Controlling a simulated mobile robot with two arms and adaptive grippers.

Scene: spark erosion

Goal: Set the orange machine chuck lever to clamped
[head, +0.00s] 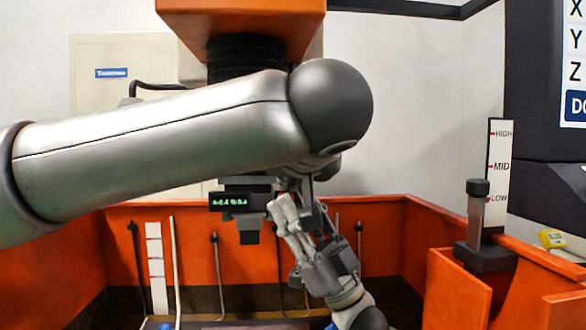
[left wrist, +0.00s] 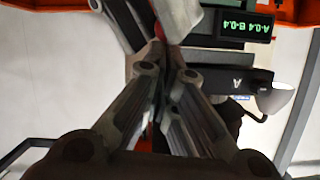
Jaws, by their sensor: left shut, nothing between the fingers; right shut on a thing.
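My left arm crosses the head view and hides much of the machine head. My left gripper (left wrist: 160,48) is shut and empty in the left wrist view, close to a small red part (left wrist: 158,29) and a pale grey finger-like part. My right gripper (head: 284,212) reaches up from the lower right in the head view, beside the machine's display unit (head: 240,201). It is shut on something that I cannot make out. The display unit also shows upside down in the left wrist view (left wrist: 246,24), reading A-0.4 B-0.4. I cannot pick out the chuck lever or its setting.
The orange tank walls (head: 432,225) surround the work area, with several thin hoses inside. A level gauge (head: 497,170) marked HIGH, MID and LOW stands at the right beside a dark post (head: 478,210). A yellow device (head: 552,239) lies further right.

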